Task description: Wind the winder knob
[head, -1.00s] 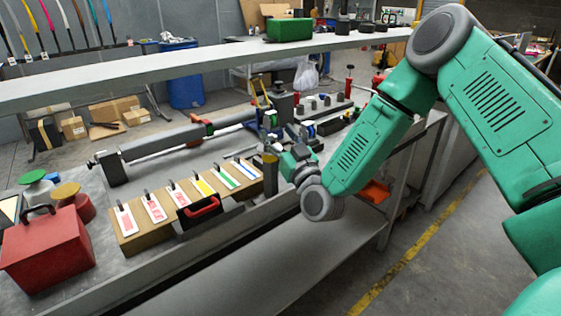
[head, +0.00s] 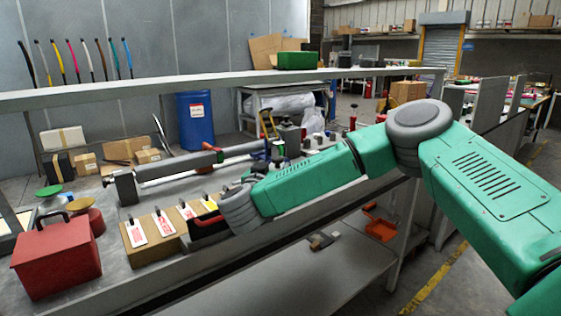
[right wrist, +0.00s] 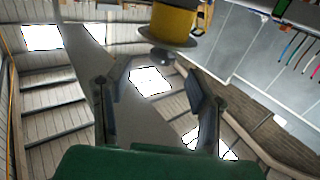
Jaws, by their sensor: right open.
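In the right wrist view, my right gripper (right wrist: 158,80) is open and empty, its two dark fingers apart. Just beyond the fingertips is a yellow cylinder (right wrist: 174,20) with a grey rim and a small dark rounded end (right wrist: 161,57), which may be the winder knob; I cannot tell for sure. The gripper does not appear to touch it. In the head view my right arm reaches left over the bench, and its gripper is mostly hidden behind the wrist joint. No winder knob can be made out clearly there. My left gripper is not in view.
A long grey bar fixture (head: 180,164) lies on the bench behind my wrist. A wooden block with labelled tags (head: 137,257) and a red box (head: 57,262) stand in front and left. A long grey shelf (head: 130,94) crosses above the bench. An orange bin (head: 380,229) sits lower right.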

